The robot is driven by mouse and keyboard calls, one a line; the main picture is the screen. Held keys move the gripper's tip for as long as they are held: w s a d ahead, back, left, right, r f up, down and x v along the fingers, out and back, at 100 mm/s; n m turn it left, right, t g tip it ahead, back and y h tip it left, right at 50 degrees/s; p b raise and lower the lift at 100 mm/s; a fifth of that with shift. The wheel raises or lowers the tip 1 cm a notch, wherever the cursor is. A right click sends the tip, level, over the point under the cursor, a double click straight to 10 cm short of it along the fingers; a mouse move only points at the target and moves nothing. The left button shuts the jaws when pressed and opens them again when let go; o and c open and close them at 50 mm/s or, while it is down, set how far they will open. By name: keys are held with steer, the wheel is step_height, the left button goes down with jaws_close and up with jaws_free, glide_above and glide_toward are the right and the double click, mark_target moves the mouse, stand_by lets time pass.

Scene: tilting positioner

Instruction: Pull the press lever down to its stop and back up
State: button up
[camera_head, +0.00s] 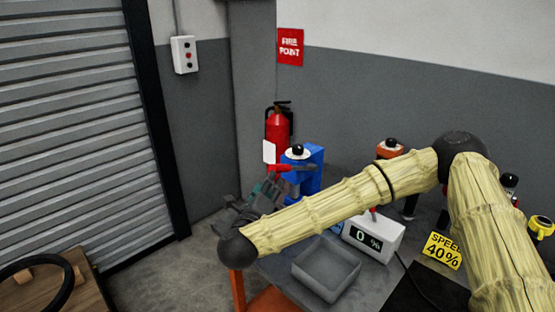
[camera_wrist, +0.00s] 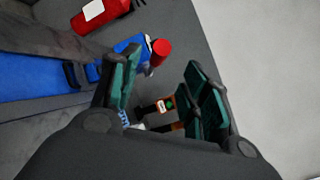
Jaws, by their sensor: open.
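The blue press (camera_head: 313,165) stands at the back left of the bench, partly hidden behind my gripper and arm. A red lever handle (camera_head: 281,168) shows at its front, just above my fingers. In the wrist view a red round grip (camera_wrist: 161,48), which looks like the lever's end, lies beyond and between my fingers. Blue bodywork (camera_wrist: 40,86) fills the left of that view. My gripper (camera_head: 268,187) is open and empty, close to the lever; the wrist view also shows its spread green-padded fingers (camera_wrist: 160,88). I cannot tell whether they touch the lever.
A grey tray (camera_head: 326,270) and a display box (camera_head: 374,238) reading 0 % sit on the bench. An orange-topped device (camera_head: 390,150) stands right of the press. A "SPEED 40%" sign (camera_head: 442,250) is at right. A fire extinguisher (camera_head: 279,125) stands behind the press.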

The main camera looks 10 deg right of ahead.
mark_target(277, 168)
steer(key=p+x, duration=0.4)
steer(key=x, duration=0.5)
steer(key=shift+w+r, duration=0.1)
steer(key=shift+w, duration=0.2)
steer(key=shift+w+d+p, duration=0.3)
steer(key=shift+w+p, duration=0.05)
steer(key=shift+w, duration=0.25)
jaws_close()
